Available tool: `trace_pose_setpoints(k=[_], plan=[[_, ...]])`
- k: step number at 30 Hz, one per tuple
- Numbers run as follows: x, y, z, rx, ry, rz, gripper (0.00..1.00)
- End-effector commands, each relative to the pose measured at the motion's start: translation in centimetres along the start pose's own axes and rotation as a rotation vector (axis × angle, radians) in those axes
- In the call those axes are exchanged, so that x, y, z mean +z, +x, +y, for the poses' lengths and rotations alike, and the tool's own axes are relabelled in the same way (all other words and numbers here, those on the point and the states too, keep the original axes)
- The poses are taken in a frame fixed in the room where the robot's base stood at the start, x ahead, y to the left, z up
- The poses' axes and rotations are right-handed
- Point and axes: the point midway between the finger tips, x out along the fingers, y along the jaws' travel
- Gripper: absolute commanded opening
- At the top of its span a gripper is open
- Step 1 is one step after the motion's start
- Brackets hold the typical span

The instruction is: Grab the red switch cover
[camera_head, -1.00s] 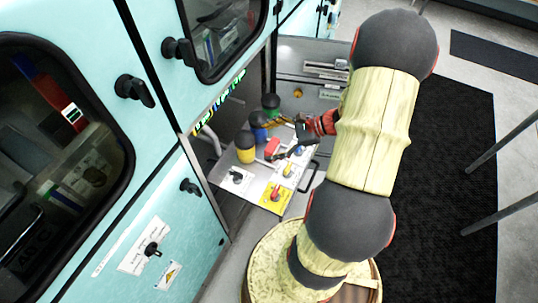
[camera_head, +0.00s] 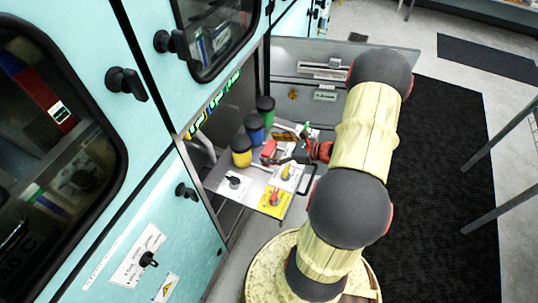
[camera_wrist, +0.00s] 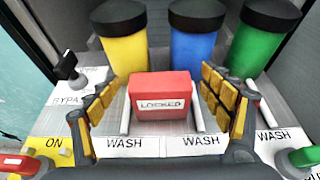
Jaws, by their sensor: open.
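The red switch cover (camera_wrist: 160,95) is a box with a white "LOCKED" label, centred in the wrist view. It sits on a light panel among switches. In the head view the cover (camera_head: 268,148) shows small beside my gripper. My gripper (camera_wrist: 166,98) is open, with one yellow-padded finger on each side of the cover. A visible gap lies between each finger and the cover. I cannot tell how deep the fingertips reach along its sides. In the head view my gripper (camera_head: 290,150) is partly hidden by its own wrist.
Yellow (camera_wrist: 124,45), blue (camera_wrist: 195,42) and green (camera_wrist: 262,40) cylinders with black tops stand behind the cover. A black bypass switch (camera_wrist: 68,68) is at left. Red (camera_wrist: 22,164) and green (camera_wrist: 304,157) handles lie at the front corners. A teal cabinet (camera_head: 160,215) borders the panel's left.

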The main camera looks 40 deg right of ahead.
Motion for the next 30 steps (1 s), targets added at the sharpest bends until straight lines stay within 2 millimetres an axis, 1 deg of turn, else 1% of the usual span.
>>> trace_pose_setpoints(k=[1, 3, 11, 30], plan=[[-0.08, 0.59, 0.06, 0.003, -0.002, 0.000, 0.80], [-0.02, 0.92, 0.01, 0.001, -0.001, 0.000, 0.80], [0.10, 0.98, -0.02, 0.000, -0.001, 0.000, 0.80], [0.08, 0.98, 0.00, 0.000, -0.001, 0.000, 0.43]])
